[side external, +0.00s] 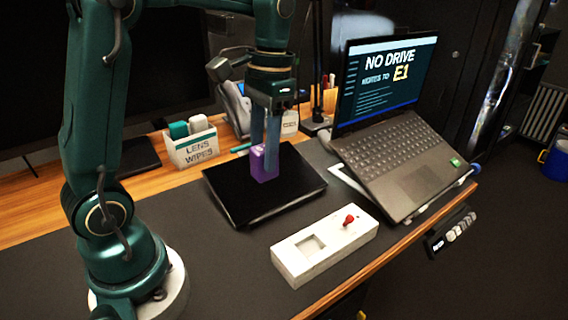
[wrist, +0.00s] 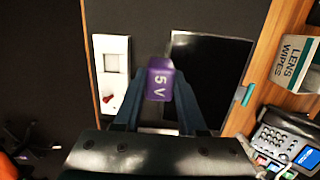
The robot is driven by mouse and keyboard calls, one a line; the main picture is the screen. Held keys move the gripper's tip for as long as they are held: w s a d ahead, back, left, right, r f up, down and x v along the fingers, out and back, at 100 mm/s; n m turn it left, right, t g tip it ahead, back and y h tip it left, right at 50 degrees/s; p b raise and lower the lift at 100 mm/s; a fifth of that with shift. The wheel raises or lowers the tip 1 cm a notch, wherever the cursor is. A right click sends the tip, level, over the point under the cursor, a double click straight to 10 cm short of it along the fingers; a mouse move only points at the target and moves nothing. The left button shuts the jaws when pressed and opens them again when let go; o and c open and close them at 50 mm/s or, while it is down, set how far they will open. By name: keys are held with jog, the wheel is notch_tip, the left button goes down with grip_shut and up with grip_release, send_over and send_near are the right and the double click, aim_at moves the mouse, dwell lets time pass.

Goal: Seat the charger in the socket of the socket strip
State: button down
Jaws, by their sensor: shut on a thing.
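The charger is a purple block (side external: 264,166); it also shows in the wrist view (wrist: 160,79) with "5 V" on it. My gripper (side external: 265,148) is shut on the charger, with its two blue fingers pointing down around it. The charger is over the black flat pad; I cannot tell whether it touches it. The socket strip (side external: 345,246) is a white box at the front of the desk, with a square recess (side external: 311,246) and a red knob (side external: 349,220). In the wrist view the strip (wrist: 124,60) lies left of the charger. The charger's underside is hidden.
The black flat pad (side external: 228,203) lies behind the strip. A laptop (side external: 408,165) stands open at the right. A "LENS WIPES" box (side external: 194,148) and a desk phone (side external: 236,108) are at the back. Dark desk mat (side external: 215,262) is clear left of the strip.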

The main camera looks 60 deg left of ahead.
jog(key=d+f, duration=0.2)
jog(key=d, duration=0.1)
jog(key=w+d+f, duration=0.1)
jog(key=d+f, duration=0.1)
jog(key=d, duration=0.2)
jog(key=w+d+f, duration=0.1)
jog(key=d+f, duration=0.1)
jog(key=d, duration=0.1)
jog(key=shift+w+d+f, duration=0.1)
jog(key=shift+d+f, duration=0.2)
jog(key=shift+f, duration=1.9)
jog(key=shift+f, duration=0.15)
jog(key=shift+c, duration=2.4)
grip_release()
notch_tip(320, 180, up, 12)
jog(key=w, duration=0.2)
jog(key=s+a+t, duration=0.2)
jog(key=s+t, duration=0.1)
jog(key=s, duration=0.3)
jog(key=s+a+f+t, duration=0.1)
jog(key=s+a+t, duration=0.2)
jog(key=s, duration=0.4)
jog(key=shift+f+t, duration=0.3)
jog(key=shift+t, duration=0.2)
